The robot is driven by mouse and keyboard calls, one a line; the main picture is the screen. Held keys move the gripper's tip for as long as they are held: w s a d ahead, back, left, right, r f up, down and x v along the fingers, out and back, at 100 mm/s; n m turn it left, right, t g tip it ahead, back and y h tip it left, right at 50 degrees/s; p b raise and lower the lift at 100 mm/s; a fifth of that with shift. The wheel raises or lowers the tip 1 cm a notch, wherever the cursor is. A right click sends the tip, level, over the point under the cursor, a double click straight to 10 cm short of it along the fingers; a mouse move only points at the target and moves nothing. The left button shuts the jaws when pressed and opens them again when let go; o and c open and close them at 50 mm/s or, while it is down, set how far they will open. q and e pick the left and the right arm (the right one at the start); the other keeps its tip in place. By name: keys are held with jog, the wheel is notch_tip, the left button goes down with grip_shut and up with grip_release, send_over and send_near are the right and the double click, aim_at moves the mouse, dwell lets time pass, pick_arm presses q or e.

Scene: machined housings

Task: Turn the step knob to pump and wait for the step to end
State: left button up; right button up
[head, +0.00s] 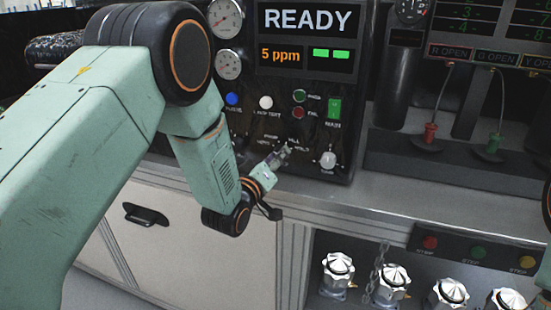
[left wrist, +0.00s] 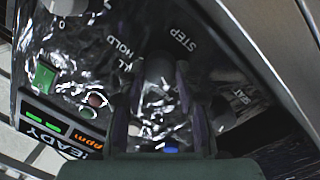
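The step knob (left wrist: 158,68) is a grey round knob on the dark panel, with STEP, HOLD and a partly hidden FILL label around it in the left wrist view. My left gripper (left wrist: 159,88) has its two fingers apart, one on each side of this knob. I cannot tell whether they touch it. In the head view my left gripper (head: 280,156) is at the lower middle of the panel and hides the knob. The knob's setting cannot be read. The display (head: 306,40) reads READY, with 5 ppm and two green bars below. My right gripper is out of view.
Another pale knob (head: 328,160) stands to the right, and a green switch (head: 334,108) above it. Blue (head: 232,99) and white (head: 266,102) buttons sit on the left. The grey bench edge (head: 340,200) runs below the panel. Several silver housings stand on a lower shelf.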

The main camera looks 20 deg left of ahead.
pick_arm(q)
jog(key=c, duration=0.5)
jog(key=shift+c, duration=0.2)
jog(key=m, duration=0.4)
jog(key=shift+r+m, duration=0.1)
jog(key=shift+m, duration=0.2)
jog(key=shift+d+m+g+b, duration=0.1)
jog(key=shift+m+g+b, duration=0.2)
jog(key=shift+m, duration=1.5)
jog(key=o, duration=1.2)
jog(key=shift+c, duration=0.2)
